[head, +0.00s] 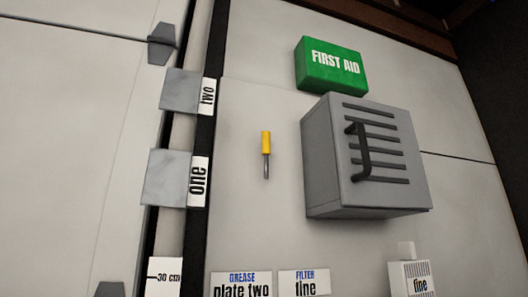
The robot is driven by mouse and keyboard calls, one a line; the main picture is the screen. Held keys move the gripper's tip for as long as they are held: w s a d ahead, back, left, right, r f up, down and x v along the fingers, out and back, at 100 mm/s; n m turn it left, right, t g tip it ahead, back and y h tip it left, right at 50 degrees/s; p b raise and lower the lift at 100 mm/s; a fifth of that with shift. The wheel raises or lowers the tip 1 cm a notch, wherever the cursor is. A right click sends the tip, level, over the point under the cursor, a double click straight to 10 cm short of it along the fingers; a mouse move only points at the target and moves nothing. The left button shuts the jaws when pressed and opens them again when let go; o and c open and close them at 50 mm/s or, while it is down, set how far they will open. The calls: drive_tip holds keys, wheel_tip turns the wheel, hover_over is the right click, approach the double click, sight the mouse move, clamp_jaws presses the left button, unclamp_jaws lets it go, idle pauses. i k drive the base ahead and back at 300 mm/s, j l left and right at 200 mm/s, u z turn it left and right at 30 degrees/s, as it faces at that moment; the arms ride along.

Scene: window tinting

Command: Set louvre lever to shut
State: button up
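A small lever with a yellow grip (266,143) and a thin metal shaft is on the pale wall panel, left of a grey box. It stands nearly upright, with the yellow grip at the top and the shaft pointing down. The grey louvred box (318,160) has several dark horizontal slots on its front and a black bar handle (363,152) across them. No "shut" or "open" marking is readable beside the lever, and I cannot tell which setting it is at. My gripper is not in view.
A green first aid box (331,66) is above the louvred box. Labels for grease (241,285) and filter (304,283) are below. Grey blocks marked "two" (180,89) and "one" (167,177) stick out at left. A white slotted box (409,279) is at lower right. The wall around the lever is clear.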

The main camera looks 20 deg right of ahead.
sight(266, 136)
drive_tip(key=j+u, duration=0.15)
drive_tip(key=j, duration=0.35)
drive_tip(key=i+j+u, duration=0.15)
drive_tip(key=j, duration=0.35)
drive_tip(key=j+u, duration=0.15)
drive_tip(key=j, duration=0.4)
